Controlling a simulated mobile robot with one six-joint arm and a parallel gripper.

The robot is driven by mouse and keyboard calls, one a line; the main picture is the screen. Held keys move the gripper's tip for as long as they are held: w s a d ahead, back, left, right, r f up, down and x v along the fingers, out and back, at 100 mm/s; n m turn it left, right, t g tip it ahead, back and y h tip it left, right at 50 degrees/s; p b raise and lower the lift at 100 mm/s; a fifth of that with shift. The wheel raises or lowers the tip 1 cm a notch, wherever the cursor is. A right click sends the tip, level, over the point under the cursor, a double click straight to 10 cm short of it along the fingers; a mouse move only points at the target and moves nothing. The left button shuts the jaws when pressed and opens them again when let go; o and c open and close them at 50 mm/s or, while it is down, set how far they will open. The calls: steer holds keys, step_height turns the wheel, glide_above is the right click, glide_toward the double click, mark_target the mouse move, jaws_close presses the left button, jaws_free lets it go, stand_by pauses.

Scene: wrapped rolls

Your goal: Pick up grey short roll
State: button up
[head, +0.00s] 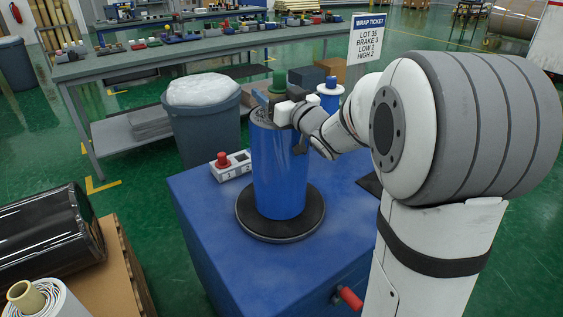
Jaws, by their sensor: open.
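No roll here is clearly a grey short one. A tall blue roll (279,178) stands upright on a round black turntable (247,221) on the blue cabinet. My gripper (263,104) is open at the top rim of the blue roll, pointing to the left. Whether its fingers touch the roll I cannot tell, and my arm hides part of the roll's top. A pale roll with a tan core (44,302) stands at the bottom left, cut off by the picture edge. A black wrapped roll (40,240) lies on its side behind it.
A blue cabinet top (200,195) bears a white button box with a red button (229,166). A grey bin with a clear liner (205,125) stands behind. A long grey bench (100,68) with small coloured items runs across the back. A wrap ticket sign (367,38) stands behind my arm.

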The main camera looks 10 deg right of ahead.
jaws_close()
stand_by(0.8)
steer(key=shift+r, duration=0.1)
